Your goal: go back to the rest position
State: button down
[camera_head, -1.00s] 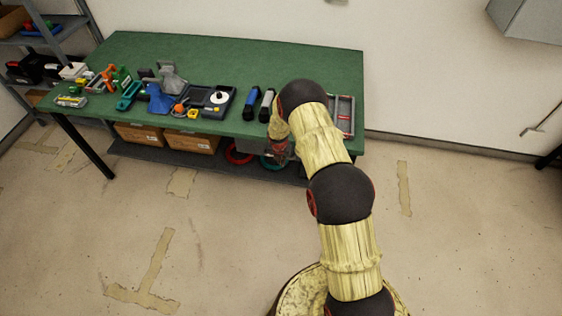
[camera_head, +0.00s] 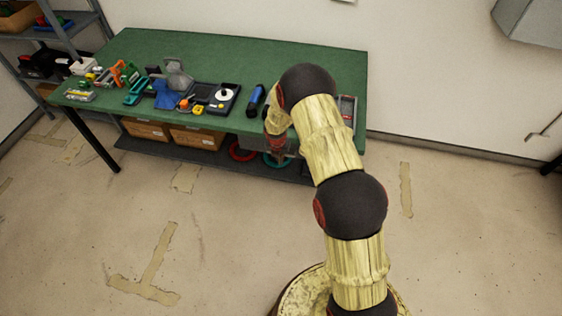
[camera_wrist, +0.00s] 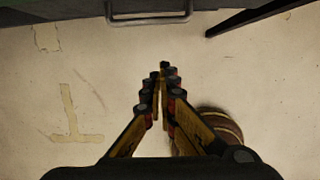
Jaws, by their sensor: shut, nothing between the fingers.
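My gripper (camera_wrist: 163,75) is shut and empty in the wrist view, its two fingers meeting at the tips. It points down at bare floor in front of the table. In the head view my arm reaches up to the front edge of the green table (camera_head: 230,60) at its right part. The gripper there is mostly hidden behind my arm's links, so its fingertips cannot be made out.
On the table stand several tools, a dark device with a white disc (camera_head: 223,95) and a blue-handled item (camera_head: 256,100). A grey tray (camera_head: 347,110) is partly behind my arm. Cardboard boxes (camera_head: 195,138) sit on the lower shelf. The floor (camera_head: 220,230) left of my arm is clear.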

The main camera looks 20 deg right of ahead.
jog(key=shift+s+a+r, duration=0.1)
jog(key=shift+s+r, duration=0.05)
jog(key=shift+r, duration=0.4)
